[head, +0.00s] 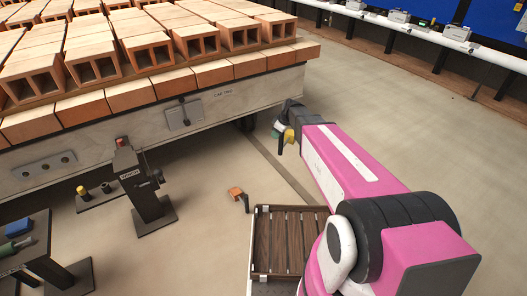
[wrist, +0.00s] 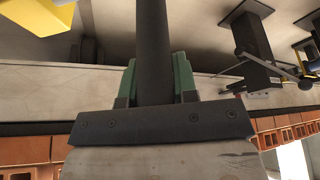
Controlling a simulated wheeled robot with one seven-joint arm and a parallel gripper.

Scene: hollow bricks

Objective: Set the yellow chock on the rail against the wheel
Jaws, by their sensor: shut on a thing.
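My gripper (head: 280,132) is low beside the brick car, at the end of my pink arm. In the wrist view its green fingers (wrist: 157,82) are shut on a dark upright bar (wrist: 153,40). A yellow piece, which looks like the chock (head: 289,135), shows right at the gripper; a yellow block also shows in the wrist view's upper left corner (wrist: 32,15). The bar looks like its handle, but the join is out of view. A dark wheel (head: 246,123) shows partly under the car. A strip like the rail (head: 280,170) runs along the floor.
The car (head: 215,105) carries stacked hollow bricks (head: 150,52). A dark post stand (head: 148,190) and a small table (head: 35,245) stand at left. The floor at right is clear.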

